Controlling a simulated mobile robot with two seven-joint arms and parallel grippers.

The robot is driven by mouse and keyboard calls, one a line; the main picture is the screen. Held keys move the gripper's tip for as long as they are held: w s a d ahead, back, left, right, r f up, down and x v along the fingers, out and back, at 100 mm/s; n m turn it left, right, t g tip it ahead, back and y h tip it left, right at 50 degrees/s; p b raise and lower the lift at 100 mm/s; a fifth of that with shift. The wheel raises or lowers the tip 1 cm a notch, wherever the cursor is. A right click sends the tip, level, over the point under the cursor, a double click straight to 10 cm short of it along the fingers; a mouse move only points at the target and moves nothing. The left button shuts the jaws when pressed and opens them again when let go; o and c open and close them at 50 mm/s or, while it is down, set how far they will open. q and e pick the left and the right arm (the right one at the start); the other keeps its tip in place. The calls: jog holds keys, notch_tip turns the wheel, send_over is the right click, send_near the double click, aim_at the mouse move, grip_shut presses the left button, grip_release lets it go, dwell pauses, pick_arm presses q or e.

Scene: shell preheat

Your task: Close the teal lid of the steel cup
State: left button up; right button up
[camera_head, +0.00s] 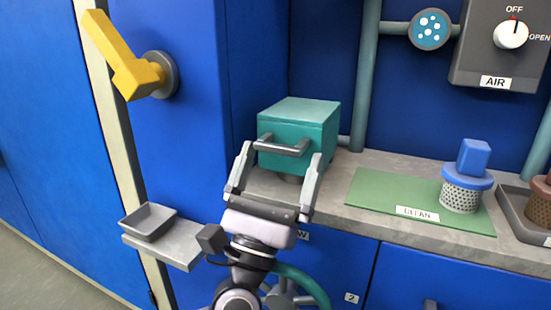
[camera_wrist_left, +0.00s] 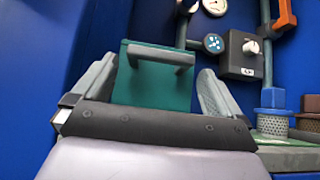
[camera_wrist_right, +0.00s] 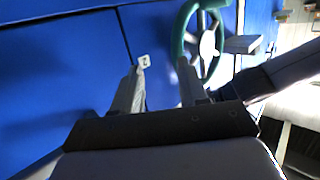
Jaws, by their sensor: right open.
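A teal box-like block (camera_head: 305,118) with a grey bar handle (camera_head: 283,147) on its front stands on the grey shelf. It also shows in the left wrist view (camera_wrist_left: 150,95). I cannot tell whether it is the lid; a grey piece shows under it, and no steel cup is clearly seen. My left gripper (camera_head: 281,151) is open in front of the block, one finger to each side of the handle, with nothing between them. My right gripper (camera_wrist_right: 159,66) is open and empty in the right wrist view, facing blue panels; it is outside the head view.
A green mat (camera_head: 375,191) marked CLEAN holds a blue-capped mesh cup (camera_head: 461,194) to the right. A small ledge with a grey tray (camera_head: 148,222) is at left. A yellow lever (camera_head: 122,60) is above it. A teal handwheel (camera_wrist_right: 184,32) is near my right gripper.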

pick_arm(q)
jog(key=shift+s+a+r, duration=0.1)
jog(key=shift+r, duration=0.2)
jog(key=v, duration=0.7)
jog(key=shift+f, duration=0.15)
